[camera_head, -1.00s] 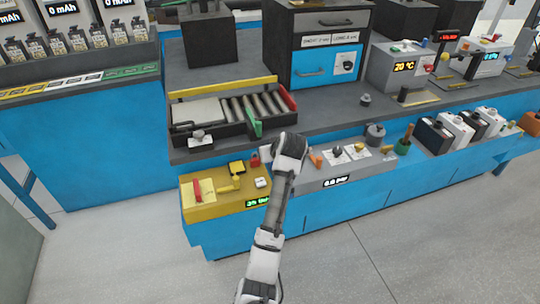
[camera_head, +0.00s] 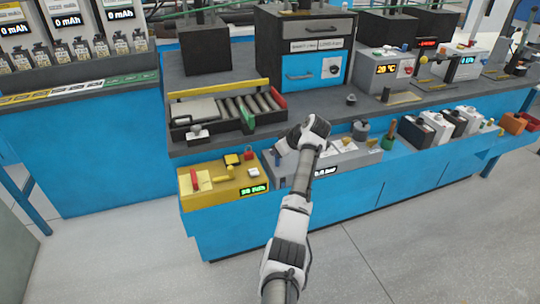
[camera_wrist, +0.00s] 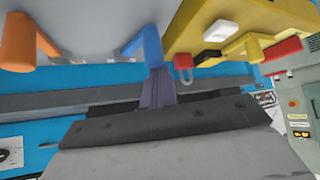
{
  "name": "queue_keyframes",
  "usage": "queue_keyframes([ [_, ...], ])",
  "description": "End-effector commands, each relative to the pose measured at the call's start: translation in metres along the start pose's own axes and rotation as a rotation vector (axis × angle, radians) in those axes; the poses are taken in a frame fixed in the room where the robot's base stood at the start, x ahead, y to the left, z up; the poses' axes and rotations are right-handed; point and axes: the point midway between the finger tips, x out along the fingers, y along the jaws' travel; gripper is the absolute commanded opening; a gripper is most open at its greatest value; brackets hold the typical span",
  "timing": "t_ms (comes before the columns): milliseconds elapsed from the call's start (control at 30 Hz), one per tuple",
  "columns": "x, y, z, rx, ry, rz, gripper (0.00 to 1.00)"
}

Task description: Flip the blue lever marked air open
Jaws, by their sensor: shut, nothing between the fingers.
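The blue lever (camera_wrist: 146,46) hangs into the top middle of the wrist view, below the edge of a pale grey panel. My gripper (camera_wrist: 155,76) is shut and empty, with its fingertips right at the lower end of the blue lever. I cannot tell whether they touch. An orange lever (camera_wrist: 18,42) is on the same panel at the left of the wrist view. In the head view the grey panel box (camera_head: 350,158) stands at the bench front, and my wrist hides part of it. My fingertips and the lever's marking cannot be made out there.
The yellow box (camera_head: 222,184) with a red handle and green display adjoins the grey one at the left. Its yellow parts (camera_wrist: 240,45) are close beside my gripper in the wrist view. A roller tray (camera_head: 225,113) lies behind. Small battery blocks (camera_head: 440,127) stand to the right.

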Motion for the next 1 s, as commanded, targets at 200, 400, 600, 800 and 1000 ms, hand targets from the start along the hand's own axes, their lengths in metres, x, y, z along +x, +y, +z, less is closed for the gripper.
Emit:
queue_keyframes([
  [200, -0.005, 0.008, 0.009, 0.003, -0.002, 0.001, 0.0],
  [400, -0.01, 0.015, 0.013, 0.003, -0.001, 0.001, 0.0],
  [600, -0.012, 0.019, 0.015, 0.003, -0.002, 0.001, 0.0],
  [800, -0.013, 0.021, 0.016, 0.003, -0.002, 0.001, 0.0],
  [1000, -0.013, 0.021, 0.016, 0.003, -0.002, 0.001, 0.0],
])
